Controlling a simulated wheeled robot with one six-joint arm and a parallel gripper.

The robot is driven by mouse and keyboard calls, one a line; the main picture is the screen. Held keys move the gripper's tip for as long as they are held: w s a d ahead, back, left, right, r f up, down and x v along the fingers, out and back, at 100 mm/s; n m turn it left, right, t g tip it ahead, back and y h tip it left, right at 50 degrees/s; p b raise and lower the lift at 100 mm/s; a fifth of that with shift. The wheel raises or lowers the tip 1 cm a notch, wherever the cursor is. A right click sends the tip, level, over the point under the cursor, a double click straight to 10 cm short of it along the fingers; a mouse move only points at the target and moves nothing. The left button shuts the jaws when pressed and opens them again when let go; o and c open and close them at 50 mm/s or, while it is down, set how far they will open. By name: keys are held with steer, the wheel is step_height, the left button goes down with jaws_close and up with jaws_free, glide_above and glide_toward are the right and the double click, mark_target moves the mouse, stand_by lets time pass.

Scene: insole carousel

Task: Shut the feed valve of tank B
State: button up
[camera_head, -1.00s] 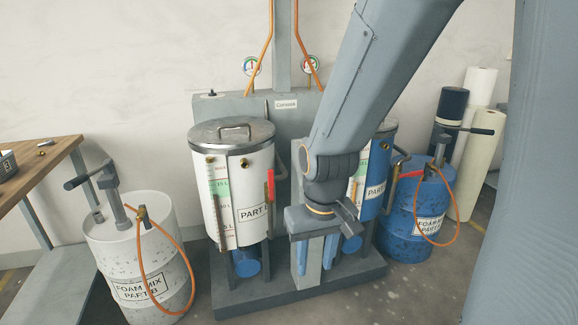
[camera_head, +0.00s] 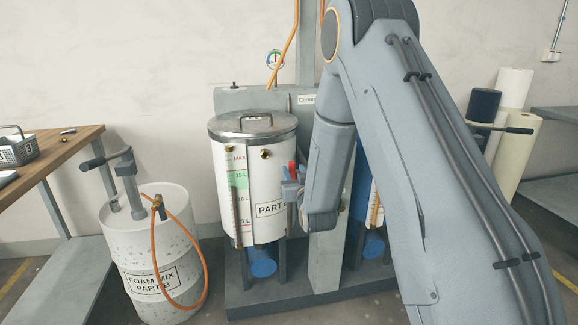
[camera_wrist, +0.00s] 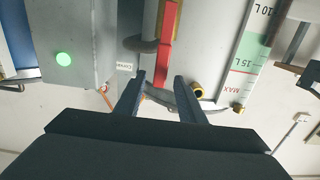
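The white tank (camera_head: 235,205), with a partly hidden PART label, stands on the grey machine's base. Its red valve lever (camera_wrist: 168,35) shows in the wrist view, running lengthwise between my fingers' lines, with its end near the fingertips. In the head view only a small part of the red lever (camera_head: 291,170) shows at the tank's right side. My gripper (camera_wrist: 160,76) is open, its two fingers apart around the lever's end; I cannot tell whether they touch it. In the head view my gripper (camera_head: 291,188) is beside the tank's right side, partly hidden by my wrist.
The blue tank (camera_head: 362,205) is mostly hidden behind my arm. A white drum (camera_head: 135,245) with a pump and orange hose stands at left, near a wooden bench (camera_head: 60,155). The grey cabinet (camera_wrist: 75,45) with a green light is close beside my gripper.

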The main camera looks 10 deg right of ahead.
steer(key=shift+w, duration=0.65)
steer(key=w, duration=0.6)
steer(key=shift+w, duration=0.35)
steer(key=shift+c, duration=0.4)
jaws_close()
